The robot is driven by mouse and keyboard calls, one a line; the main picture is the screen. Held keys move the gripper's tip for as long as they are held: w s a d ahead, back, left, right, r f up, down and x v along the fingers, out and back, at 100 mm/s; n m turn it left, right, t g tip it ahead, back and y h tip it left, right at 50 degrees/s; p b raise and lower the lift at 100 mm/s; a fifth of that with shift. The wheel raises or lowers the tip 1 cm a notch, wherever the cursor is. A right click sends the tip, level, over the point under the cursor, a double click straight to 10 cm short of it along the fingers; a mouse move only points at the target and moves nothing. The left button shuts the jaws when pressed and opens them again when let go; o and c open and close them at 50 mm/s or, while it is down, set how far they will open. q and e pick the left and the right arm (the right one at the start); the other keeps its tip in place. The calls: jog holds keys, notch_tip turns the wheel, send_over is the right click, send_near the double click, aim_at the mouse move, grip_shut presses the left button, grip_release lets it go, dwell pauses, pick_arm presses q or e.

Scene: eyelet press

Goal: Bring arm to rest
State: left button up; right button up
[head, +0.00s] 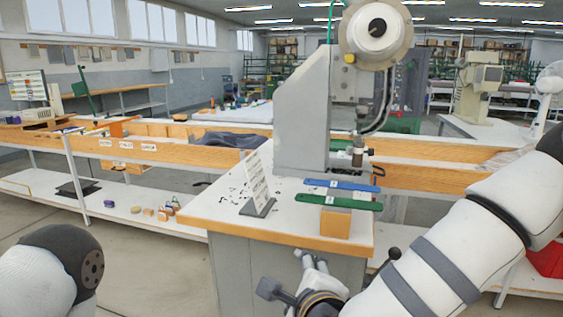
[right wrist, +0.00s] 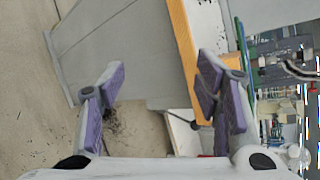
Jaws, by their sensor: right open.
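My right gripper (head: 288,274) is at the lower middle of the head view, in front of the press table (head: 230,229) and below its top. In the right wrist view the two purple-padded fingers of the gripper (right wrist: 160,82) stand wide apart with nothing between them. The cabinet side and wooden edge of the table show beyond the fingers. My right arm reaches in from the right. Of my left arm, only a white and dark joint shows at the lower left; its gripper is out of the picture.
The eyelet press (head: 304,115) stands on the table. A blue strip (head: 341,185), a green strip (head: 337,202), a wooden block (head: 335,223) and an upright card (head: 258,184) are near its front. A long wooden bench (head: 200,155) runs behind. Floor at the left front is clear.

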jog(key=s+d+f+n+g, duration=0.4)
jog(key=s+f+n, duration=0.2)
jog(key=s+f, duration=0.3)
jog(key=s+d+f+n+g, duration=0.3)
jog(key=s+f+n, duration=0.35)
jog(key=f, duration=0.45)
jog(key=s+d+f+n+g, duration=0.2)
jog(key=s+d+n, duration=0.1)
jog(key=s, duration=0.4)
jog(key=s+d+f+n+g+h, duration=0.1)
jog(key=s+d+f+n+g, duration=0.1)
jog(key=s+d, duration=0.3)
jog(key=s+d+f+n+g+h, duration=0.1)
jog(key=s+d+f+n+g, duration=0.1)
jog(key=s, duration=0.7)
jog(key=shift+d+n+g, duration=0.5)
jog(key=shift+d+n, duration=0.55)
jog(key=shift+d, duration=0.1)
